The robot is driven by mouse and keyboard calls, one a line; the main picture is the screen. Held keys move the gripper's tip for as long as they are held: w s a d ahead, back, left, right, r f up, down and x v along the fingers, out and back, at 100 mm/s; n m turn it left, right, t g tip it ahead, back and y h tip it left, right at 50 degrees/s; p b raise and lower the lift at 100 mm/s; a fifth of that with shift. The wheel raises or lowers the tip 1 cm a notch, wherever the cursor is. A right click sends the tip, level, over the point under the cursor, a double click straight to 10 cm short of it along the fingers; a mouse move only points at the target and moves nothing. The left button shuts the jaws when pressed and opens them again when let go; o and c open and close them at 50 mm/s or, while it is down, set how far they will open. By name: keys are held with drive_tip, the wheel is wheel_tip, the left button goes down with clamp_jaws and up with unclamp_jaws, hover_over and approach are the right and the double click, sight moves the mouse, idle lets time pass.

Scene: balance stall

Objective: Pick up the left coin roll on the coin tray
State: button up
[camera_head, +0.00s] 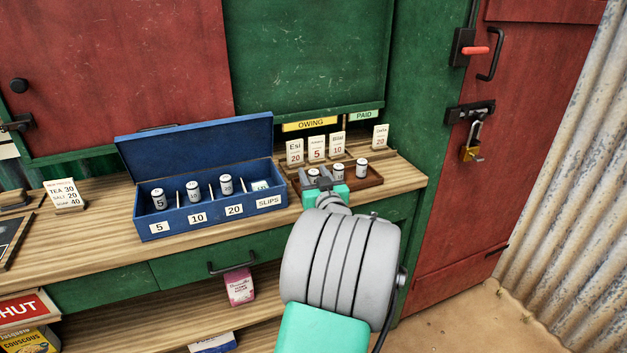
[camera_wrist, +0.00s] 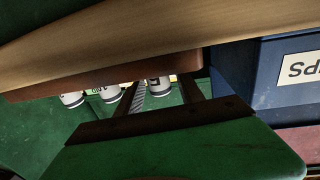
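The brown coin tray (camera_head: 371,182) stands on the counter right of the blue box and holds three white coin rolls in a row. The left coin roll (camera_head: 313,174) is partly hidden by my gripper (camera_head: 322,182). In the wrist view, which appears upside down, this roll (camera_wrist: 159,87) with a dark 5 shows between my two open fingers (camera_wrist: 162,92), with a gap on each side. The middle roll (camera_head: 339,171) and right roll (camera_head: 362,168) stand to its right; in the wrist view they are at the left.
The blue box (camera_head: 200,215) with several compartments and rolls stands close by on the left. Price cards (camera_head: 317,148) stand upright behind the tray. A green wall and shutter rise behind the counter. Bare counter (camera_head: 402,173) shows right of the tray.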

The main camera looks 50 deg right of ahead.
clamp_jaws()
idle(0.6)
